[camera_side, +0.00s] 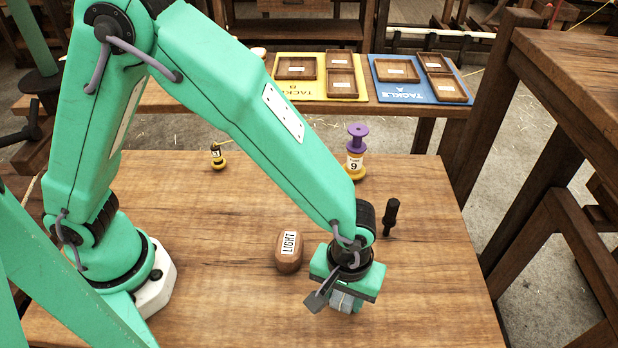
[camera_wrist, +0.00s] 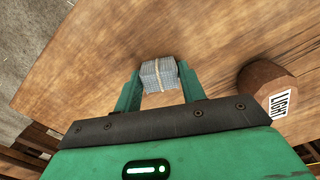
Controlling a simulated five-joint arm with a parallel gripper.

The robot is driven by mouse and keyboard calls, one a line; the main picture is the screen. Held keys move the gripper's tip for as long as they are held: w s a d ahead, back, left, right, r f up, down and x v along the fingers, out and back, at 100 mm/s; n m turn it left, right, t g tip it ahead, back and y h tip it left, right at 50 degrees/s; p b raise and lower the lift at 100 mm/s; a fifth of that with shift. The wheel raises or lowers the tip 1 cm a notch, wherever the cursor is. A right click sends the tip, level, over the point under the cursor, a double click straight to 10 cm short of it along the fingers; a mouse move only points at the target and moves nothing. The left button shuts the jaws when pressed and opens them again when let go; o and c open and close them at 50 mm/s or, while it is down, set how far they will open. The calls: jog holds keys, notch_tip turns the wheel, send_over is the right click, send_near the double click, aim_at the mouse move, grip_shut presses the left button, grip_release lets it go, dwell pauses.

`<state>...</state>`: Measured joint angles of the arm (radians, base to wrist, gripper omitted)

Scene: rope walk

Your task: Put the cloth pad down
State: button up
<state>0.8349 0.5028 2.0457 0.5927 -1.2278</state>
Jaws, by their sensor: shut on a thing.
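The cloth pad (camera_wrist: 161,76) is a small folded block of grey-blue checked cloth with a pale band around it. My gripper (camera_wrist: 163,92) is shut on it, one finger on each side, in the wrist view. In the side view the pad (camera_side: 343,302) shows just below my gripper (camera_side: 345,296), at the front right of the wooden table (camera_side: 215,305). Part of the pad is hidden by the gripper there. I cannot tell whether its underside touches the table.
A brown block labelled LIGHT (camera_side: 289,252) stands just left of my gripper. A black peg-like tool (camera_side: 391,217) stands behind right. A purple and yellow spool marked 9 (camera_side: 356,153) and a small black and yellow spool (camera_side: 217,157) stand further back. Tackle trays (camera_side: 316,88) lie on the rear bench.

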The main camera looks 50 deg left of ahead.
aim_at(343, 296)
jog(key=shift+f, duration=0.1)
jog(key=o, duration=0.9)
jog(key=shift+o, duration=0.2)
notch_tip(343, 296, up, 12)
dwell(0.6)
